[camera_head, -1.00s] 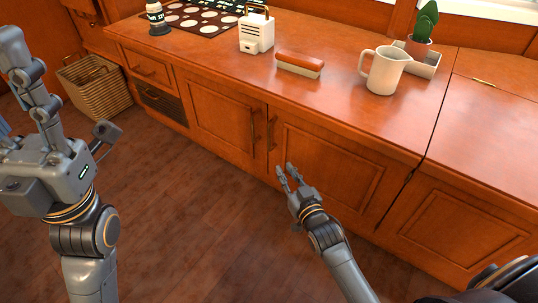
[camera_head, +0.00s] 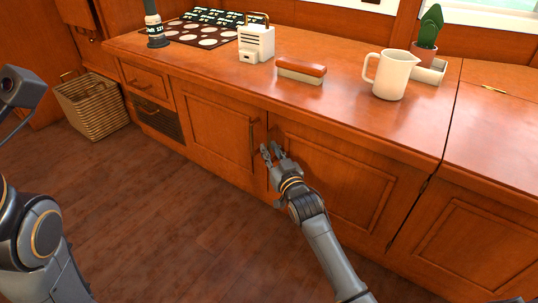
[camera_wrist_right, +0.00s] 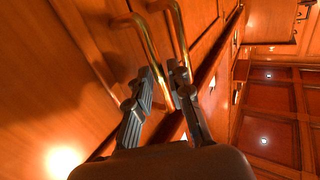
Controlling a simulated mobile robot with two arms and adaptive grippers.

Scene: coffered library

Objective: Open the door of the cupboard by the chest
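The wooden cupboard runs under the counter. Its right door (camera_head: 345,180) is shut and stands beside the separate chest-like unit (camera_head: 485,225) at the right. The left door (camera_head: 218,120) is also shut. A brass handle (camera_head: 253,143) shows on the left door; the right door's handle is mostly hidden behind my gripper. My right gripper (camera_head: 272,150) is at the two handles, its fingers apart. In the right wrist view one brass handle (camera_wrist_right: 146,42) reaches down between the fingertips and another handle (camera_wrist_right: 180,38) passes by the right finger. Contact is unclear.
On the counter (camera_head: 340,95) are a cream pitcher (camera_head: 390,75), a brush (camera_head: 301,70), a white toaster-like box (camera_head: 256,43), a potted cactus (camera_head: 427,35) and a dark bottle (camera_head: 155,25). A wicker basket (camera_head: 93,105) stands at the left. The floor before the doors is clear.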

